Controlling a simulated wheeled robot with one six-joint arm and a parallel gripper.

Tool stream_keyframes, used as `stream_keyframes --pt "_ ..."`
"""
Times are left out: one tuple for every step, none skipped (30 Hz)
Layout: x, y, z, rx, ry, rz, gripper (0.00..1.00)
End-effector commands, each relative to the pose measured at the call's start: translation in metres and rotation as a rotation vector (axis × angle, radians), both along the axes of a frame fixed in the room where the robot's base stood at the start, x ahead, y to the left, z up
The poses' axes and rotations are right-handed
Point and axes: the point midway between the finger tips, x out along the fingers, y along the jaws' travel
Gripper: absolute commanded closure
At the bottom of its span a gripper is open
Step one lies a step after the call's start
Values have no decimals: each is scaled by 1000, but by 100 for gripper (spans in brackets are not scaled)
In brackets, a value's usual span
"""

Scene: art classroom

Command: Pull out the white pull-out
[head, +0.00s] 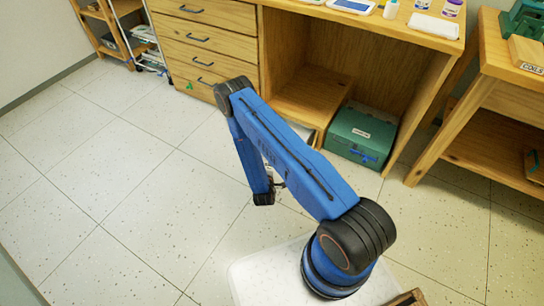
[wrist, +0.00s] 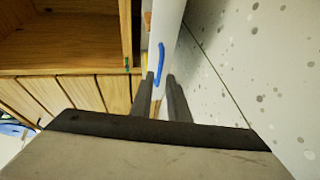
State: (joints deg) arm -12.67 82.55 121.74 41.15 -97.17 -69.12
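The white pull-out (wrist: 170,22) shows in the wrist view as a narrow pale panel at the top centre, beside the wooden cabinet. A blue handle (wrist: 160,58) is on it. My gripper (wrist: 160,78) points toward the handle, its two dark fingers apart with a gap between them and nothing seen held. The fingertips appear just short of the handle; whether they touch it I cannot tell. In the head view my gripper (head: 277,184) is low over the floor and mostly hidden by my blue arm. The pull-out there is largely hidden behind the arm.
A wooden desk with drawers (head: 205,42) stands at the back. A green box (head: 362,134) with a blue latch sits beneath it. Another wooden table (head: 490,110) is at the right. The tiled floor (head: 110,200) at the left is clear.

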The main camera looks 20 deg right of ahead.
Motion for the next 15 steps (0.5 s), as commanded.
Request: stream_keyframes --pt "-9 6 2 -2 3 5 85" --pt "-14 9 3 -2 2 4 85" --pt "-21 13 4 -1 4 4 85" --pt "-26 16 5 -1 4 4 85" --pt "-31 18 6 -1 3 3 85" --pt "-37 22 8 -2 3 4 85" --pt "-42 24 9 -1 3 4 85" --pt "-46 26 10 0 2 3 85" --pt "-51 30 11 -1 2 5 85" --pt "-56 32 12 -2 2 4 85" --pt "-60 34 14 -2 2 4 85" --pt "-66 38 15 -1 2 5 85" --pt "-69 40 15 -2 2 4 85" --pt "-73 42 16 -1 1 3 85" --pt "-78 45 17 -1 1 3 85"
